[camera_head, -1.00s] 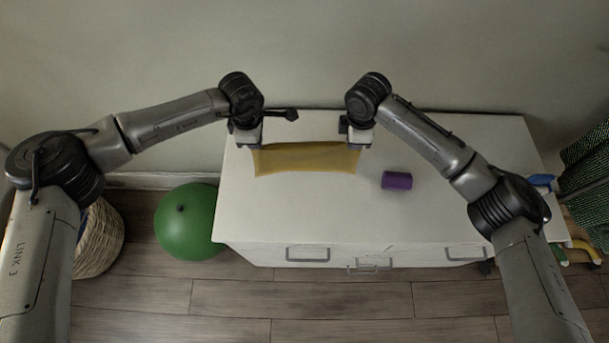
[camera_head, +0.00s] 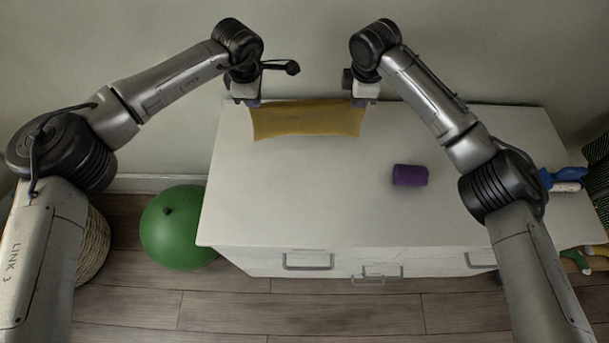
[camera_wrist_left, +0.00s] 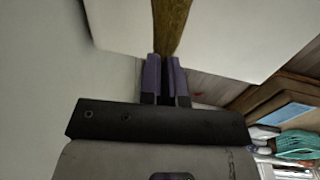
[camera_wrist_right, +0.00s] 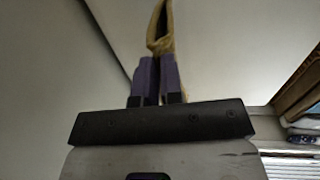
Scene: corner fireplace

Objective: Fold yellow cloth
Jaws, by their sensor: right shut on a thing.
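The yellow cloth (camera_head: 308,119) hangs stretched between my two grippers above the back part of the white cabinet top (camera_head: 310,205). My left gripper (camera_head: 251,102) is shut on its left upper corner. My right gripper (camera_head: 361,102) is shut on its right upper corner. In the left wrist view the cloth (camera_wrist_left: 170,25) runs as a narrow strip from between the purple fingers (camera_wrist_left: 166,78). In the right wrist view the cloth (camera_wrist_right: 161,30) shows a small loop beyond the fingers (camera_wrist_right: 157,78). Whether its lower edge touches the cabinet top, I cannot tell.
A purple cylinder (camera_head: 410,175) lies on the cabinet top, right of the cloth. The front of the top is clear. The wall (camera_head: 305,50) is close behind. A green ball (camera_head: 178,230) and a wicker basket (camera_head: 93,245) stand on the floor at left. Blue-handled things (camera_head: 565,178) are at right.

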